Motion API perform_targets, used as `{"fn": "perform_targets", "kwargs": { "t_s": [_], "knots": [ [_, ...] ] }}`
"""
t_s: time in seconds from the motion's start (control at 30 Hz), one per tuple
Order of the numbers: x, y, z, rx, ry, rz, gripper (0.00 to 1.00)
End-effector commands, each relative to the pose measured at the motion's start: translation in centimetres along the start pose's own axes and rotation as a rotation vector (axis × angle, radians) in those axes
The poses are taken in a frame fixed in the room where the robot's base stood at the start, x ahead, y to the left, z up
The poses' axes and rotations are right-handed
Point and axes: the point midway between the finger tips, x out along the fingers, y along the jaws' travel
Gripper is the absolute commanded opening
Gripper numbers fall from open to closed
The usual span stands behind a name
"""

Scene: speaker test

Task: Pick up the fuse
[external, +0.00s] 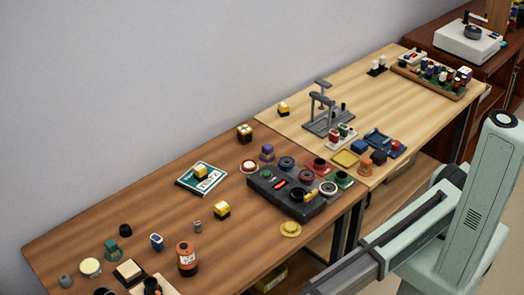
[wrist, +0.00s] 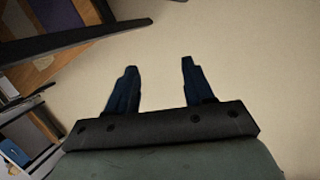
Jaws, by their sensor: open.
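No object is clearly identifiable as the fuse. A small upright grey and reddish-brown cylinder (external: 197,226) on the brown table (external: 120,205) may be it, but it is too small to be sure. It stands between a blue-and-white item (external: 157,241) and a yellow-topped black block (external: 222,210). My gripper (wrist: 159,68) is open and empty in the wrist view, with bare floor between and beyond its two dark fingers. In the external view my arm reaches in front of the tables, and its gripper end is outside the picture.
An orange-brown jar (external: 186,259) stands just in front of the small cylinder. A dark panel of round parts (external: 306,208) sits at the table's right end. A teal book (external: 188,185) lies behind. A lighter table (external: 370,98) with a grey stand (external: 322,110) adjoins. The brown table's back left is clear.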

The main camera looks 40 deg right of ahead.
Motion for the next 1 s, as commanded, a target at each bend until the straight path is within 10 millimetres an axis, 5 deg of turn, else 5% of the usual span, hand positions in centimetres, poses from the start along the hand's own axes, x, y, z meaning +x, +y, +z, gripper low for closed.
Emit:
{"fn": "perform_targets", "kwargs": {
  "t_s": [0.03, 0.2, 0.5, 0.83, 1.0],
  "knots": [
    [-1.9, 2.5, -0.8, 0.019, 0.003, 0.028, 0.52],
    [-8.6, 8.9, -3.0, 0.096, 0.017, 0.109, 0.52],
    [-21.4, 18.0, -6.6, 0.229, 0.061, 0.238, 0.52],
    [-30.4, 22.6, -7.0, 0.345, 0.097, 0.304, 0.52],
    [-33.2, 23.2, -2.9, 0.445, 0.096, 0.293, 0.52]
  ]
}}
